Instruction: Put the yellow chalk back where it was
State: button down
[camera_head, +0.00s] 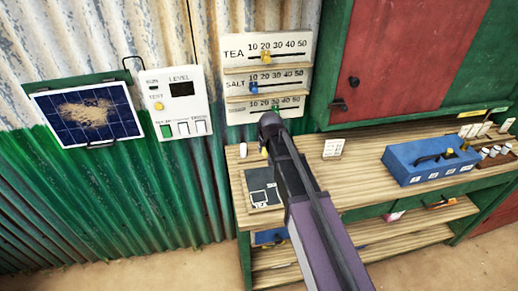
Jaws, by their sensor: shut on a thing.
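A small yellow piece, which looks like the yellow chalk (264,152), shows at the left edge of my arm, just above the back left part of the wooden counter. My gripper (267,143) is at the far end of my dark arm, at the same place, and is shut on it. The arm hides most of the fingers and part of the chalk. I cannot tell whether the chalk touches the counter. A short white piece (243,150) stands on the counter just left of it.
A dark slate (257,197) lies on the counter (352,182) below the gripper. A small card (333,148) and a blue toolbox (404,176) are to the right. A slider board (288,48) hangs on the wall behind. The counter between card and toolbox is clear.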

jog(key=shift+w+a+f, duration=0.1)
jog(key=shift+w+a, duration=0.15)
jog(key=shift+w, duration=0.35)
jog(key=shift+w+a+f, duration=0.1)
jog(key=shift+w+a, duration=0.1)
jog(key=shift+w, duration=0.35)
jog(key=shift+w+a, duration=0.25)
jog(key=shift+w, duration=0.35)
jog(key=shift+w+a, duration=0.2)
jog(key=shift+w, duration=0.25)
jog(key=shift+w+a+f+b, duration=0.1)
jog(key=shift+w+f+b, duration=0.1)
jog(key=shift+w+b, duration=0.15)
jog(key=shift+s+f+b, duration=0.2)
jog(key=shift+f+b, duration=1.4)
jog(key=shift+f, duration=0.05)
jog(key=shift+f, duration=0.2)
jog(key=shift+c, duration=2.4)
grip_release()
jog(key=shift+r, duration=0.1)
jog(key=shift+r, duration=0.15)
